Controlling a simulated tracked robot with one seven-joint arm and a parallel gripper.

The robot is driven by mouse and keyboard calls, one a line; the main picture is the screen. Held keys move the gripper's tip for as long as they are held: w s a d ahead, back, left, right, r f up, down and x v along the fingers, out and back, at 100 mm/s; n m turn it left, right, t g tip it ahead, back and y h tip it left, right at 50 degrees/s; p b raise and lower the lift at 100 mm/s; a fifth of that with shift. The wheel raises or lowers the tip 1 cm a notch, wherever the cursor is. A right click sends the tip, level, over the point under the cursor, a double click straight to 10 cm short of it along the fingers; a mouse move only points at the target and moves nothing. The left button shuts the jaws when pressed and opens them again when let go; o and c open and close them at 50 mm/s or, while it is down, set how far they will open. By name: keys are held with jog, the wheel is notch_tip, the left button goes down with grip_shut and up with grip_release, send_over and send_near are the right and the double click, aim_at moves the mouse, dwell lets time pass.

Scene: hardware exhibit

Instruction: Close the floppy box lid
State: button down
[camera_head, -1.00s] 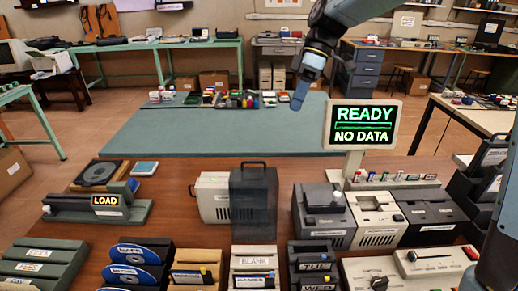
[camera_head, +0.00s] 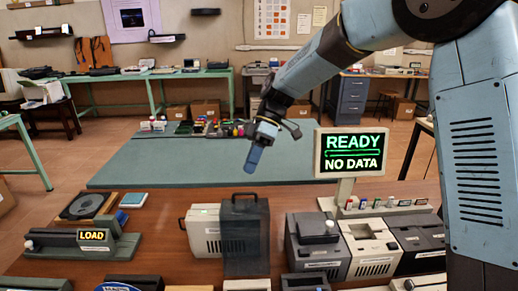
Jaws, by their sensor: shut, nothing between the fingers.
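A smoky, see-through dark panel with a handle on top (camera_head: 246,240) stands upright on the brown table; it looks like the floppy box lid. A pale beige box with a handle (camera_head: 201,232) stands just left of it and partly behind it. I cannot tell how the two are joined, and the lower part of the panel's surroundings is crowded. My gripper (camera_head: 252,160) is shut and empty, pointing down. In the picture it is above the dark panel, apart from it, against the green mat behind.
A READY / NO DATA sign (camera_head: 352,153) stands right of my gripper. Grey and beige drive units (camera_head: 319,246) stand right of the panel. A LOAD unit (camera_head: 80,241) is at left. The green mat (camera_head: 150,163) is mostly clear.

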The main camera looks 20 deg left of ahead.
aim_at(241, 201)
jog(key=s, duration=0.1)
jog(key=s+f, duration=0.1)
jog(key=s, duration=0.2)
jog(key=shift+d+f, duration=0.2)
jog(key=shift+f, duration=0.2)
jog(key=shift+s+d, duration=0.15)
jog(key=shift+s, duration=0.45)
jog(key=shift+d, duration=0.15)
